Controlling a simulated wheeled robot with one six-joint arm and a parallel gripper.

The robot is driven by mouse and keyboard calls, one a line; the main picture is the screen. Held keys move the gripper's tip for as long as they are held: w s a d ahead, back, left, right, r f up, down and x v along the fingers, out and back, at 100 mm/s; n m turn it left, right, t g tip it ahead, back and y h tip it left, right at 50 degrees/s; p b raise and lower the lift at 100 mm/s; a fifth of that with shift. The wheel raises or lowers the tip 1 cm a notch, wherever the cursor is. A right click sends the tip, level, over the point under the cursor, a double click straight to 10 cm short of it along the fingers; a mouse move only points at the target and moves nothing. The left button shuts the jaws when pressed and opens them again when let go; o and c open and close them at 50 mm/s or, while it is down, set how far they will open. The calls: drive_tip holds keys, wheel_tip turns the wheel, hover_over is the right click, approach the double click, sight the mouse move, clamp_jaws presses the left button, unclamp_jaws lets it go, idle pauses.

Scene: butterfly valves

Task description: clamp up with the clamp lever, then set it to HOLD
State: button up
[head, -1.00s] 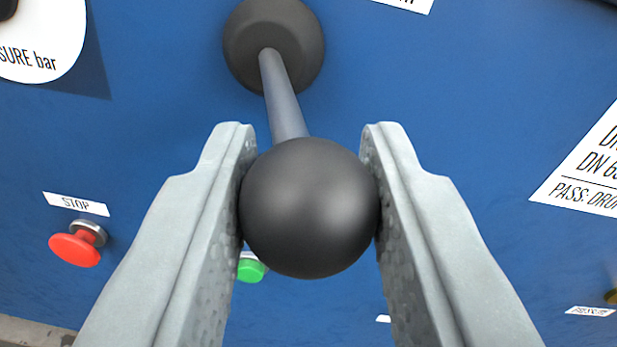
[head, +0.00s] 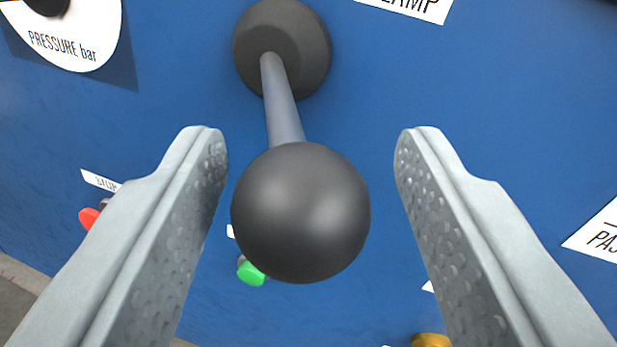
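The clamp lever has a large black ball knob (head: 300,212) on a grey rod (head: 281,105). The rod runs from a dark round boot (head: 281,48) on the blue panel. A white label above it (head: 412,8) shows only part of its word, "AMP". My gripper (head: 312,150) is open, with one finger on each side of the ball. There is a clear gap between the ball and the right finger and a smaller gap at the left finger. No HOLD marking shows.
The blue panel (head: 370,95) fills the background. A pressure gauge (head: 75,35) is at upper left. A red STOP button (head: 88,217) is partly behind the left finger. A green button (head: 251,273) is below the ball. A yellow part (head: 431,341) shows at the bottom edge.

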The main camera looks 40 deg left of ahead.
drive_tip(key=shift+s+d, duration=0.1)
drive_tip(key=v, duration=1.7)
drive_tip(key=shift+s, duration=0.1)
drive_tip(key=s+d+r+m+t+h, duration=0.2)
drive_tip(key=s+r+h, duration=0.15)
drive_tip(key=r, duration=0.55)
drive_tip(key=s+d+r+m+t+h, duration=0.25)
drive_tip(key=s+r, duration=0.25)
drive_tip(key=r, duration=0.4)
drive_tip(key=s+d+r+m+t+h, duration=0.2)
drive_tip(key=s+r+h, duration=0.2)
drive_tip(key=r, duration=0.5)
drive_tip(key=s+r+m+h, duration=0.1)
drive_tip(key=s+r+m, duration=0.1)
drive_tip(key=s, duration=1.1)
drive_tip(key=s+d+r+m+h, duration=0.1)
drive_tip(key=s+r, duration=0.4)
drive_tip(key=s, duration=0.9)
drive_tip(key=shift+s+d+r+m+g+h, duration=0.25)
drive_tip(key=shift+m+g+h, duration=0.2)
drive_tip(key=shift+m+h, duration=0.6)
drive_tip(key=shift+y, duration=0.25)
